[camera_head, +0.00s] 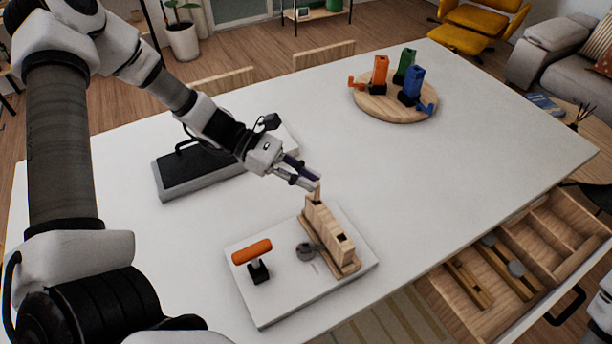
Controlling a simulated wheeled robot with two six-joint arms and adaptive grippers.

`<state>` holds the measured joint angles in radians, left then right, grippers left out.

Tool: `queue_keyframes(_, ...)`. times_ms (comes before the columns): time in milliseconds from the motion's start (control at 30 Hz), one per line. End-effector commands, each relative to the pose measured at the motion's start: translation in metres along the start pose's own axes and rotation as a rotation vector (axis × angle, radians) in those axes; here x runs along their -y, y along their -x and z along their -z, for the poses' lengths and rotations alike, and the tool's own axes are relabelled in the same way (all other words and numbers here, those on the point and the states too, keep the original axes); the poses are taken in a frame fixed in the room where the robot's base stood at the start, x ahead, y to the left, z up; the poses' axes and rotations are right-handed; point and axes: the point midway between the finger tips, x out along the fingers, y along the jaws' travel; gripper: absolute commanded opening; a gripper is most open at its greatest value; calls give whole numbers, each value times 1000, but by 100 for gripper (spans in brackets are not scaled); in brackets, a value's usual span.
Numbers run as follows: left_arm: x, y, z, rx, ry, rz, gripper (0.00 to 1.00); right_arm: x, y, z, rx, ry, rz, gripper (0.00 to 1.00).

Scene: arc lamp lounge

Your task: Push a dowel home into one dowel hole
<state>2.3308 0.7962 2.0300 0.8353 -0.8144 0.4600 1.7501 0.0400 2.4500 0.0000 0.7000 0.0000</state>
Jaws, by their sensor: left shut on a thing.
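My left gripper (306,181) reaches in from the upper left and is shut on a small wooden dowel (317,194). The dowel is upright at the far end of a light wooden block (328,232). I cannot tell how deep it sits, or whether it is in a hole or just above one. A dark dowel hole (341,237) shows in the block's top nearer the front. The block stands on a wooden base on a white board (283,300). My right gripper is not in view.
An orange-handled tool (252,251) and a grey round piece (306,252) are on the board. A dark-topped tray (175,190) lies behind left. A round wooden board (388,113) holds orange, green and blue items. An open compartmented drawer (541,233) juts out at right. The table's middle right is clear.

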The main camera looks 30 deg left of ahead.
Motion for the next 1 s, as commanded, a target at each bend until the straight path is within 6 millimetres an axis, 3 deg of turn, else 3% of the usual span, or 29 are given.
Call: queue_keyframes(1000, 1, -3, 8, 0, -3, -4, 0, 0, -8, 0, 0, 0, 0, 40)
